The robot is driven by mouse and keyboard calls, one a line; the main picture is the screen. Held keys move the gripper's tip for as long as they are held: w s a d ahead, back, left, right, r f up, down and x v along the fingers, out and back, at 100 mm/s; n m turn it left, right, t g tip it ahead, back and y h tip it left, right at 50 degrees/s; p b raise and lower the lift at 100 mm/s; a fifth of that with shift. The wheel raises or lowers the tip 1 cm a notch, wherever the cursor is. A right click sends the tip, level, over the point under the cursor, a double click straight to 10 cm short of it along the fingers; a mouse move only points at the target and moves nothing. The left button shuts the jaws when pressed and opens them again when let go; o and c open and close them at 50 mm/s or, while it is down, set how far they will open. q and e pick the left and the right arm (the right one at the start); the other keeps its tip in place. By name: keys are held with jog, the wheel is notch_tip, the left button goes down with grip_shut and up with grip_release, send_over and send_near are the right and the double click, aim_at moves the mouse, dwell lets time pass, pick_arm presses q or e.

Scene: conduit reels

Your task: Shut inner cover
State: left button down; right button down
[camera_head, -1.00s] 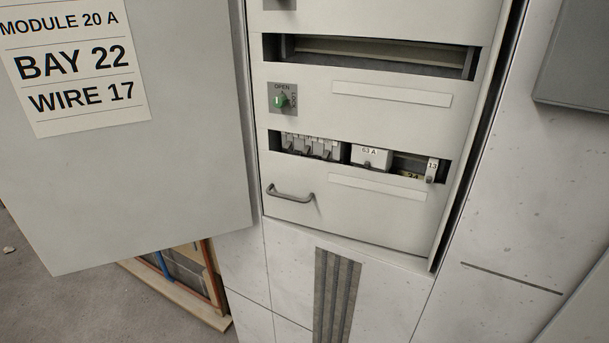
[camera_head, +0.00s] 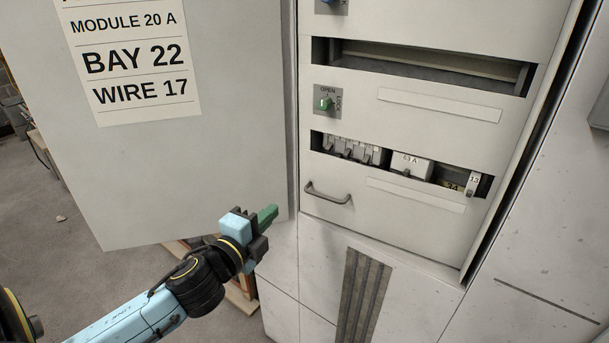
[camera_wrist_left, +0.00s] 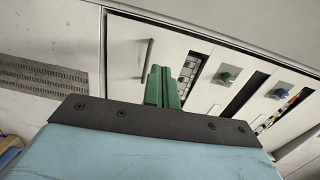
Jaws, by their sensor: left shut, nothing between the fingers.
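The inner cover (camera_head: 400,218) is a pale panel that looks seated in the cabinet. It has a grey handle (camera_head: 328,194) at its lower left and slots showing breakers. A green knob (camera_head: 325,103) sits on a plate marked OPEN and LOCK; the knob also shows in the left wrist view (camera_wrist_left: 228,75). My left gripper (camera_head: 268,215), with green fingers, is shut and empty, left of and below the handle, apart from it. In the left wrist view its fingers (camera_wrist_left: 163,86) point toward the cover. My right gripper is not in view.
The open outer door (camera_head: 200,170), with a label reading BAY 22 and WIRE 17, hangs left of the cabinet, above my left arm. A ribbed vent (camera_head: 364,295) is below the cover. A wooden pallet stands behind the door.

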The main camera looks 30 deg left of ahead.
pick_arm(q)
jog(key=r, duration=0.2)
send_near(311, 169)
jog(key=w, duration=0.3)
jog(key=w+p, duration=0.1)
jog(key=w, duration=0.2)
jog(key=shift+w+a+f, duration=0.1)
jog(key=shift+w+a, duration=0.15)
jog(key=shift+w, duration=0.15)
